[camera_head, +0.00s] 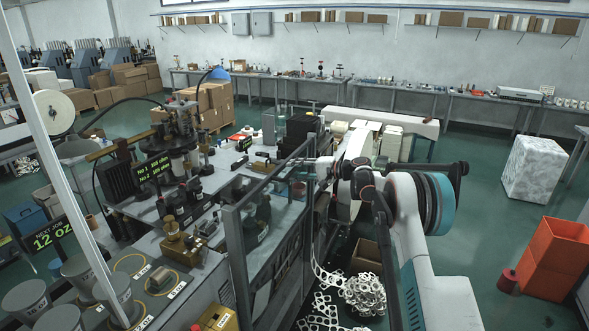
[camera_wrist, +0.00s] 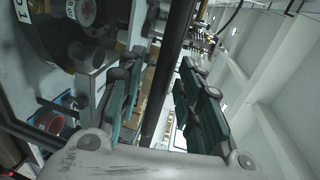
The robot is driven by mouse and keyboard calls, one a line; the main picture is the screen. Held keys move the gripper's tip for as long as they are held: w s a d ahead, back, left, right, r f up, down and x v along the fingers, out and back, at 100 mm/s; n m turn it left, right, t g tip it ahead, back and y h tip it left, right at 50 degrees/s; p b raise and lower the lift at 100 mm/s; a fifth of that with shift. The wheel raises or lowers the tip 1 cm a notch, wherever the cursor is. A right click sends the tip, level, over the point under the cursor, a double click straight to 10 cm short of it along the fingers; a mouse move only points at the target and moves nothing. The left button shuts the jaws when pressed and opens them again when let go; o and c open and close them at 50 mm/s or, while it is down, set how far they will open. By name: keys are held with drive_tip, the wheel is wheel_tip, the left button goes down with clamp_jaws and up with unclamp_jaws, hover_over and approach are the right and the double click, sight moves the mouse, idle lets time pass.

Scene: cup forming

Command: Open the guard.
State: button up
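The guard (camera_head: 238,262) is a dark-framed panel with a see-through pane along the front of the machine in the head view. It looks shut across the machine's front, though its exact position is hard to judge. My gripper (camera_head: 316,167) is at the far right end of the guard's frame. In the wrist view my gripper (camera_wrist: 163,62) has two green-padded fingers spread apart. A dark straight bar (camera_wrist: 172,75) runs between them, probably part of the guard frame. Gaps show beside the bar, and I see no clear grip on it.
The machine's table (camera_head: 205,240) with tooling lies behind the guard. A white pole (camera_head: 62,165) stands at the left. Scrap rings (camera_head: 362,294) and a cardboard box (camera_head: 367,254) lie on the floor by my arm.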

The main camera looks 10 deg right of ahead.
drive_tip(key=shift+w+a+f, duration=0.1)
drive_tip(key=shift+w+a, duration=0.15)
drive_tip(key=shift+a, duration=0.15)
clamp_jaws()
